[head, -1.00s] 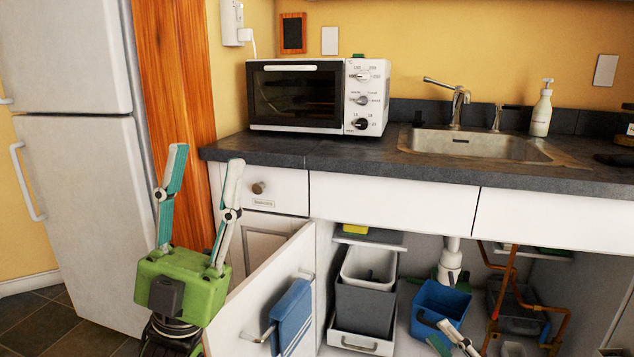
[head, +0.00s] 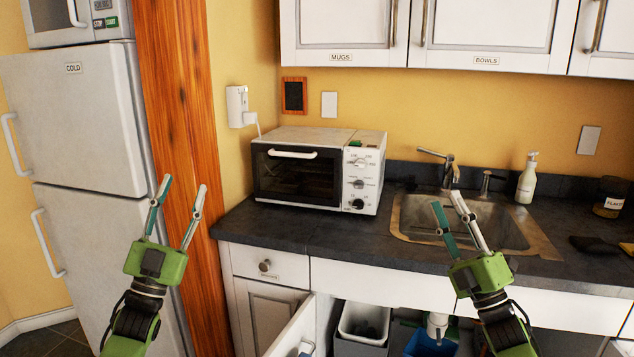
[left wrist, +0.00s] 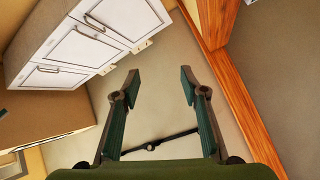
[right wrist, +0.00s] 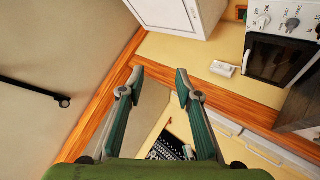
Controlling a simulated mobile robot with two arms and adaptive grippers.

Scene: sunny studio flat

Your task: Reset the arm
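My left gripper (head: 178,192) is raised in front of the fridge and the wooden post. Its two fingers stand apart with nothing between them, and it also looks open and empty in the left wrist view (left wrist: 160,82). My right gripper (head: 447,200) is raised in front of the sink in the head view. Its fingers are spread and empty, as the right wrist view (right wrist: 158,80) also shows. Both grippers point upward and are clear of the counter.
A white toaster oven (head: 297,176) stands on the dark counter (head: 340,233), left of the sink (head: 415,207). A fridge (head: 95,255) stands at left. A cupboard door (head: 292,330) hangs open below the counter. Wall cabinets (head: 500,35) hang above.

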